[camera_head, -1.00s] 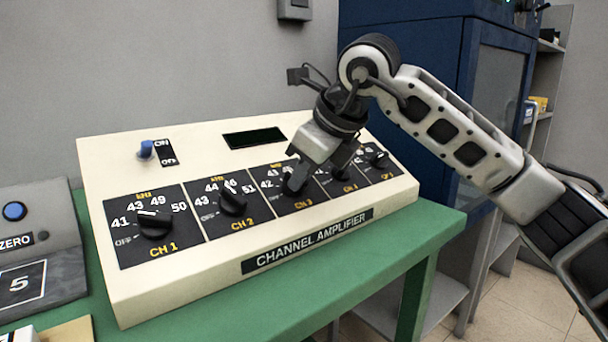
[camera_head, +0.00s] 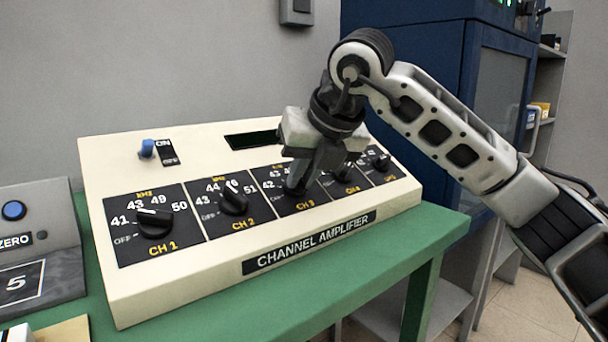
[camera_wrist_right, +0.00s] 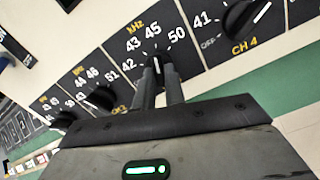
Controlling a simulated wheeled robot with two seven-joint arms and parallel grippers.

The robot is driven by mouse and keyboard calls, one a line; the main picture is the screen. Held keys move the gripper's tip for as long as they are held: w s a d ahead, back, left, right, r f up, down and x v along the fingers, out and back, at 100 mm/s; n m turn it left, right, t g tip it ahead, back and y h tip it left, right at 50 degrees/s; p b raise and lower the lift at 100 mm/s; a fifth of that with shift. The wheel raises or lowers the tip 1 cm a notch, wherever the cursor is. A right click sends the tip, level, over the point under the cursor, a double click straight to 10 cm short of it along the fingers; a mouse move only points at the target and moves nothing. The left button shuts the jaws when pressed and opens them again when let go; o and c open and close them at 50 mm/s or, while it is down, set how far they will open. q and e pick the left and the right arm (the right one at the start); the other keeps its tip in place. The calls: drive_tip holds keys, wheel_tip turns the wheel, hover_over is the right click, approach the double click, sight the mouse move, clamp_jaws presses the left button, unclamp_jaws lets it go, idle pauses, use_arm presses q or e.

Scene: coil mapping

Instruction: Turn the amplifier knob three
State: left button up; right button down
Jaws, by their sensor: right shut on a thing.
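The channel amplifier (camera_head: 225,277) is a cream sloped box with a row of black knobs on black panels. My right gripper (camera_head: 297,185) is shut on the CH 3 knob (camera_wrist_right: 156,68). In the head view the gripper hides most of this knob. The CH 1 knob (camera_head: 154,223), CH 2 knob (camera_head: 233,202) and CH 4 knob (camera_wrist_right: 245,15) stand free. My left gripper is in no view.
A blue toggle switch (camera_head: 147,148) and a dark display (camera_head: 252,139) are on the amplifier's upper part. The amplifier stands on a green table (camera_head: 440,222). A grey unit with a blue button (camera_head: 14,210) is at the left. A blue cabinet (camera_head: 410,50) stands behind my right arm.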

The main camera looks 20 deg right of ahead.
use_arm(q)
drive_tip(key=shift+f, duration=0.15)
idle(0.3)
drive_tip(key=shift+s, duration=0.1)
use_arm(e)
drive_tip(key=c, duration=1.5)
unclamp_jaws()
drive_tip(key=shift+o, duration=0.2)
